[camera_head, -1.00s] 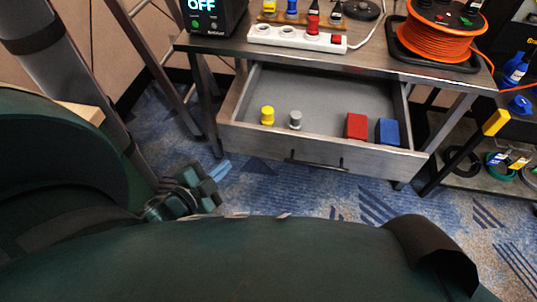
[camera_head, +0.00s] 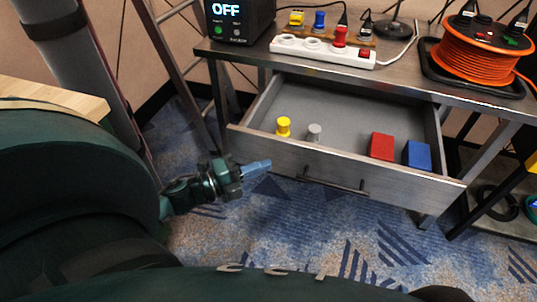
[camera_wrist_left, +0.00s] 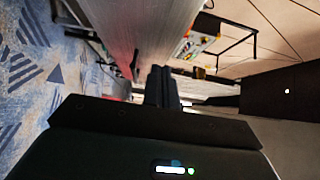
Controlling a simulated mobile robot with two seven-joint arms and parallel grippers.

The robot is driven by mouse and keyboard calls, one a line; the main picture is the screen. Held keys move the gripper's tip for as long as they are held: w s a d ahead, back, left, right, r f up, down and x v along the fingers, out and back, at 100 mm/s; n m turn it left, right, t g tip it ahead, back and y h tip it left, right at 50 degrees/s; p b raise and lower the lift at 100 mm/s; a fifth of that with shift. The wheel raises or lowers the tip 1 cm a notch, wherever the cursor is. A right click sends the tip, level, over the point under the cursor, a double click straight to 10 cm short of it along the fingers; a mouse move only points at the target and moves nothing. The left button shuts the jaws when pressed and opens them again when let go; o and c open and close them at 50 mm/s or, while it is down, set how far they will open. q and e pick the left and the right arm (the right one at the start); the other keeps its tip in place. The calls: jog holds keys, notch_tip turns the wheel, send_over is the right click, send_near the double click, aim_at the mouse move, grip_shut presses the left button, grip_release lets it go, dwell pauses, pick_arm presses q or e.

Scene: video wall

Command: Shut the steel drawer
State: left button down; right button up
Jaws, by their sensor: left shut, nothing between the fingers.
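The steel drawer (camera_head: 350,177) hangs open under the metal table in the head view. It holds a yellow peg (camera_head: 284,127), a grey peg (camera_head: 314,132), a red block (camera_head: 382,146) and a blue block (camera_head: 417,155). A dark bar handle (camera_head: 333,183) is on its front. My left gripper (camera_head: 262,166) is shut and empty, just in front of the left part of the drawer front; I cannot tell whether it touches. In the left wrist view, the shut fingers (camera_wrist_left: 162,88) point toward a large grey metal surface, likely the drawer front. My right gripper is not in view.
The table top (camera_head: 395,77) carries a black box reading OFF (camera_head: 240,22), a white power strip (camera_head: 322,52) and an orange cable reel (camera_head: 482,52). A ladder-like frame (camera_head: 180,75) stands left of the table. Blue carpet (camera_head: 300,235) in front is clear.

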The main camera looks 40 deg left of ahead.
aim_at(283, 149)
pick_arm(q)
jog(key=shift+w+a, duration=0.2)
jog(key=shift+w, duration=0.95)
jog(key=shift+w+a, duration=0.15)
jog(key=shift+w, duration=1)
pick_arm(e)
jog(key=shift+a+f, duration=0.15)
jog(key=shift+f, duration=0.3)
pick_arm(q)
jog(key=shift+b, duration=0.3)
